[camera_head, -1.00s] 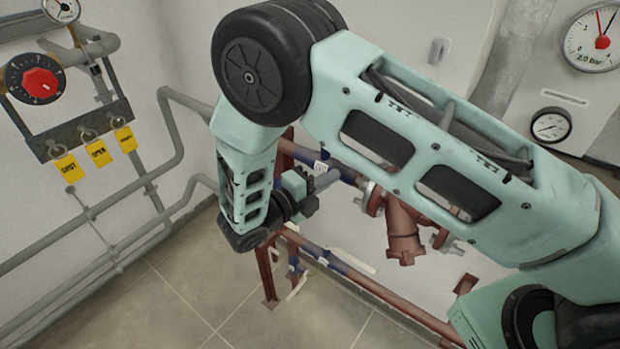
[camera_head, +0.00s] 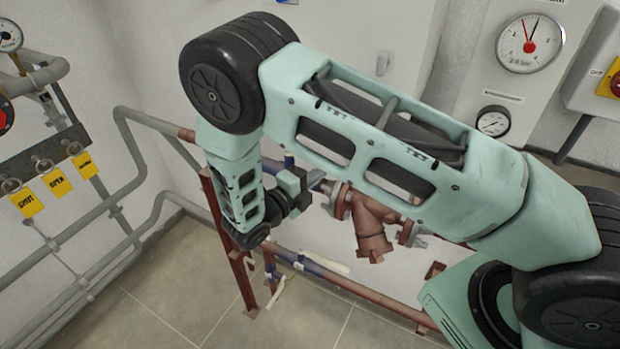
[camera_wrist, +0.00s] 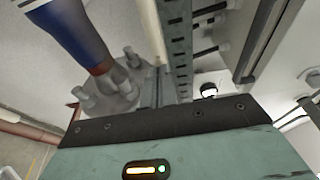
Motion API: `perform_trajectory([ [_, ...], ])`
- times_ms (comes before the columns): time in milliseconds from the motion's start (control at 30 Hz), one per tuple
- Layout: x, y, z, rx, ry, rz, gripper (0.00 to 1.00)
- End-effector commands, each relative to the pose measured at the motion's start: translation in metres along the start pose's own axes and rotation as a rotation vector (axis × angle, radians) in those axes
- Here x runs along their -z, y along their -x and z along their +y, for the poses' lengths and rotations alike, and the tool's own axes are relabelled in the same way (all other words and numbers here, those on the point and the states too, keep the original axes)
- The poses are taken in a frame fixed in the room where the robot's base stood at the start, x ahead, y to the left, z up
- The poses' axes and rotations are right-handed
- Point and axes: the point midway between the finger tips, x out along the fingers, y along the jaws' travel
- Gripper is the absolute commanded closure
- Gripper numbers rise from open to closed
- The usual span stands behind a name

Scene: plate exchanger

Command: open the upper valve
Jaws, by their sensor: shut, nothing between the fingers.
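My gripper (camera_head: 318,178) is shut and empty beside the upper red pipe run, just left of a red flanged fitting (camera_head: 370,230). In the wrist view its narrow fingers (camera_wrist: 158,88) point up at a pale cream bar (camera_wrist: 152,30), which looks like a valve lever. The fingers look close to the bar; I cannot tell whether they touch. A blue pipe section (camera_wrist: 68,30) meets a grey bolted flange (camera_wrist: 112,95) left of the fingers. In the head view a bit of blue (camera_head: 289,160) shows on the upper run, but my arm hides most of the upper valve.
A lower red pipe (camera_head: 370,297) carries a blue section with a pale lever (camera_head: 322,262). A red post (camera_head: 222,225) stands left of it. Grey wall pipes (camera_head: 130,150) and yellow tags (camera_head: 57,182) are at left. The tiled floor (camera_head: 180,290) is clear.

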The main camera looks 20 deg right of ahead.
Motion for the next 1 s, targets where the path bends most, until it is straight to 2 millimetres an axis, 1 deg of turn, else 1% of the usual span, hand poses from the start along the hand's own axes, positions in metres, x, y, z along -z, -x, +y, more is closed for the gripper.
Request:
perform_trajectory([
  [33,0.003,-0.008,0.0,0.004,0.002,0.004,1.0],
  [167,0.004,-0.019,0.0,0.002,0.002,0.005,1.0],
  [567,0.004,-0.02,0.0,0.004,0.0,0.008,1.0],
  [667,0.004,-0.011,0.002,0.003,-0.002,0.007,1.0],
  [767,0.003,0.006,0.004,0.002,-0.002,0.003,1.0],
  [1000,0.002,0.063,0.005,-0.002,-0.004,-0.001,1.0],
])
